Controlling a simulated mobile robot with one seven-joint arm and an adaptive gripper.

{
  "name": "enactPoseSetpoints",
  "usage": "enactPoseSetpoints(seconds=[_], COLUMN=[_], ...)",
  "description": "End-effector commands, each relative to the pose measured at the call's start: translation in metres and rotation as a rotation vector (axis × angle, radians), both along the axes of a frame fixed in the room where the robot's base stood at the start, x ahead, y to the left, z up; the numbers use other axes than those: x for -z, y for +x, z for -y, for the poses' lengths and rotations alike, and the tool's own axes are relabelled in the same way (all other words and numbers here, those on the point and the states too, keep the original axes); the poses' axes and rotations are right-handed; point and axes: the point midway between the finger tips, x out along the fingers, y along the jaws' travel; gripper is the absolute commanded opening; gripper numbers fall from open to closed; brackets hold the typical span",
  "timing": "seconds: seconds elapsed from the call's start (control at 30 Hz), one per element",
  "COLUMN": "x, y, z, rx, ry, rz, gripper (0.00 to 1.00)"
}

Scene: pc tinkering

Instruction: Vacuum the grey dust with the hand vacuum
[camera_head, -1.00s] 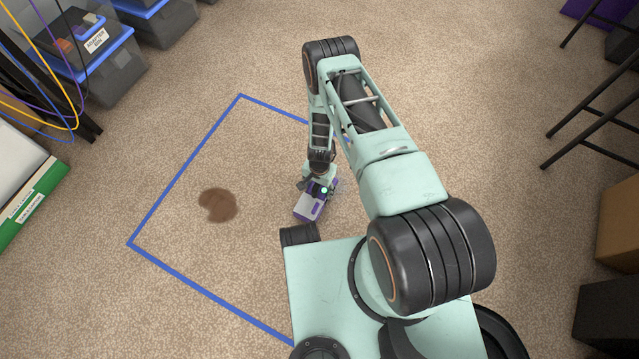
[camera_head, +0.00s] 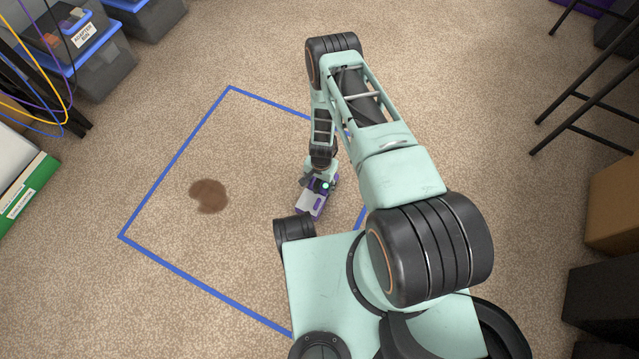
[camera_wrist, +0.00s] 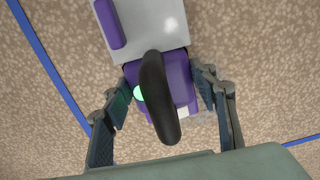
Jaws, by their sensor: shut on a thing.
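The hand vacuum (camera_head: 311,206) is grey-white and purple. It is low over the carpet inside the blue outline, just ahead of my base. In the wrist view its body (camera_wrist: 150,25) points to the top, with a black handle loop and a green light nearer me. My gripper (camera_head: 320,183) is shut on it, and the wrist view shows the fingers (camera_wrist: 165,97) on both sides of the purple part. Whether the vacuum touches the floor I cannot tell. A brown dust patch (camera_head: 209,196) lies on the carpet left of the vacuum. I make out no clearly grey dust.
Blue tape (camera_head: 175,159) outlines an area of carpet. A green-edged box (camera_head: 28,187) is at the left edge. A black-legged stool (camera_head: 580,95) and cardboard box (camera_head: 615,205) are at the right.

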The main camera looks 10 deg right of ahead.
Motion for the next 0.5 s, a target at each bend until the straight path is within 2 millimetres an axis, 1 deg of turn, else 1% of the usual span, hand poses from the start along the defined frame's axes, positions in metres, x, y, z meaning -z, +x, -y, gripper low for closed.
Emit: enactPoseSetpoints(seconds=[0.2,0.5], x=[0.0000,0.0070], y=[0.0006,0.0001], z=[-0.0002,0.0000], rx=[0.000,0.000], ry=[0.000,0.000], rz=[0.001,0.000], gripper=[0.23,0.23])
